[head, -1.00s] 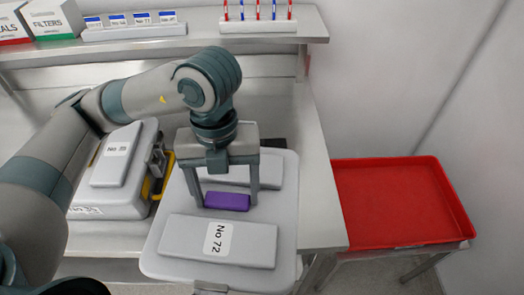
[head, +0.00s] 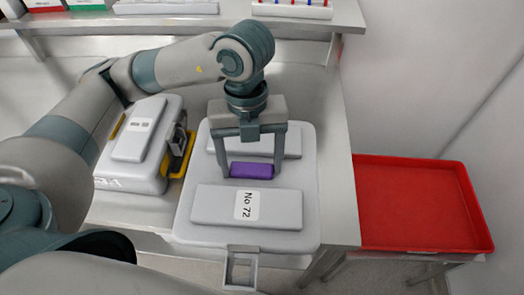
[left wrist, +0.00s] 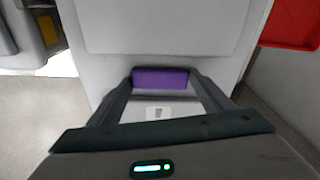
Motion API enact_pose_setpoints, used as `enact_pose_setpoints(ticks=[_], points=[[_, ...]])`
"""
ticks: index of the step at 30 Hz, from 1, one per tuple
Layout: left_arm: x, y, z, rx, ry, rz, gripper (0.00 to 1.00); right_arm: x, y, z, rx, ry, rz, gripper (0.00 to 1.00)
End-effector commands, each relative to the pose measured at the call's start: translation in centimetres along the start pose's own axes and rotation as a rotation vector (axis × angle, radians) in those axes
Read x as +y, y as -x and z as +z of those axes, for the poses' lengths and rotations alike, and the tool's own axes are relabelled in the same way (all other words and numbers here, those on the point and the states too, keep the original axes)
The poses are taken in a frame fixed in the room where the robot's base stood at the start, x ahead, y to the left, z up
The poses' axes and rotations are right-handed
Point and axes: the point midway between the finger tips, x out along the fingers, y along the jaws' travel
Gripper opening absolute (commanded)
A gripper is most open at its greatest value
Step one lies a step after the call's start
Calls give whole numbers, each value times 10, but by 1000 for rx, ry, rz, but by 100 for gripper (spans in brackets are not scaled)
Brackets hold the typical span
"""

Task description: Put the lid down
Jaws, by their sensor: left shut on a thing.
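The lid (head: 300,222) is a large pale grey panel with raised pads, a "No 72" label and a purple handle (head: 251,170). My left gripper (head: 252,172) comes down from above, with its fingers shut on the handle's two ends. The lid lies about level at the bench's front edge. A metal latch frame (head: 240,268) hangs at its near side. The left wrist view also shows the purple handle (left wrist: 160,78) between the fingers. What is under the lid is hidden, so I cannot tell whether it rests on anything. My right gripper is not seen.
A grey case (head: 130,165) with yellow parts stands close left of the lid. A red tray (head: 420,205) on a stand is at the right, beyond the steel bench (head: 335,180). A shelf (head: 190,22) with racks and boxes runs along the back.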

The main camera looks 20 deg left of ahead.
Motion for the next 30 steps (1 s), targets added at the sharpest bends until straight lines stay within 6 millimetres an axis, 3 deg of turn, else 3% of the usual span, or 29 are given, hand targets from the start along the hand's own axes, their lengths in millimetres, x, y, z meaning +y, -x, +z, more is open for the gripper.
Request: enact_pose_setpoints(ticks=[9,15,30], points=[[-16,-22,56,2,6,1,27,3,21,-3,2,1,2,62],[-24,-36,83,1,2,0,27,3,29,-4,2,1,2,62],[-27,-43,92,-1,-1,-2,27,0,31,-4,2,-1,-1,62]])
